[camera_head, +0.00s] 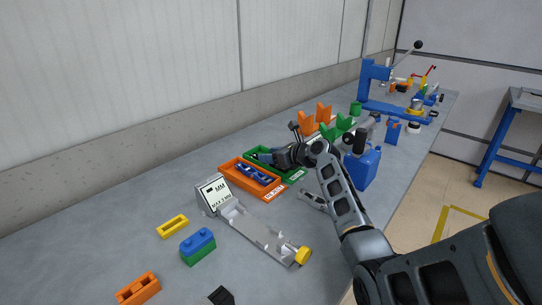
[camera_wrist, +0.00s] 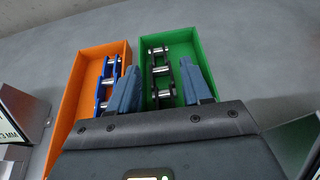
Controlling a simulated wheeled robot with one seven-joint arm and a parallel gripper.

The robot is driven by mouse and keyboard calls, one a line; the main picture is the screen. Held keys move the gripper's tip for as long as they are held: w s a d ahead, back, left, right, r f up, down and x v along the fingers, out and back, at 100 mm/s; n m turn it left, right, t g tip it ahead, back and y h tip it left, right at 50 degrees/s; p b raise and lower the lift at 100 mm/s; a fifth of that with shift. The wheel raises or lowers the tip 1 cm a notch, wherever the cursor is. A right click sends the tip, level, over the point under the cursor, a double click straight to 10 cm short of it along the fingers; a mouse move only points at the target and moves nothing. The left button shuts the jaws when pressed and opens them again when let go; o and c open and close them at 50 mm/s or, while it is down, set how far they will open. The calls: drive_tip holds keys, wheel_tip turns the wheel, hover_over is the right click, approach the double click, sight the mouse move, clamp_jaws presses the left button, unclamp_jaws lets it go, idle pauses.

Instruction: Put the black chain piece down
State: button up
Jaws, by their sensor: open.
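The black chain piece (camera_wrist: 160,62) shows in the wrist view inside the green tray (camera_wrist: 180,40), lengthwise between my two fingers. It appears to rest on the tray floor. My gripper (camera_wrist: 161,88) is open, with a blue fingertip on each side of the piece and gaps showing between. In the head view my gripper (camera_head: 268,158) reaches over the green tray (camera_head: 298,177) and hides the black piece. The orange tray (camera_head: 233,164), marked REJECT, stands alongside on the left and holds a blue chain piece (camera_head: 252,174).
A grey gauge fixture (camera_head: 250,230) with a yellow knob stands in front of the trays. Yellow, blue-green and orange blocks lie at front left. A blue bottle (camera_head: 362,167), orange and green V-blocks and a blue press (camera_head: 375,90) stand beyond. A wall runs along the left.

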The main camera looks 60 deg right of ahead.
drive_tip(key=shift+w+a+f, duration=0.1)
drive_tip(key=shift+a+f, duration=0.45)
drive_tip(key=shift+f, duration=0.1)
drive_tip(key=shift+r, duration=0.6)
drive_tip(key=v, duration=1.2)
drive_tip(key=shift+d+r, duration=0.25)
drive_tip(key=shift+r, duration=0.15)
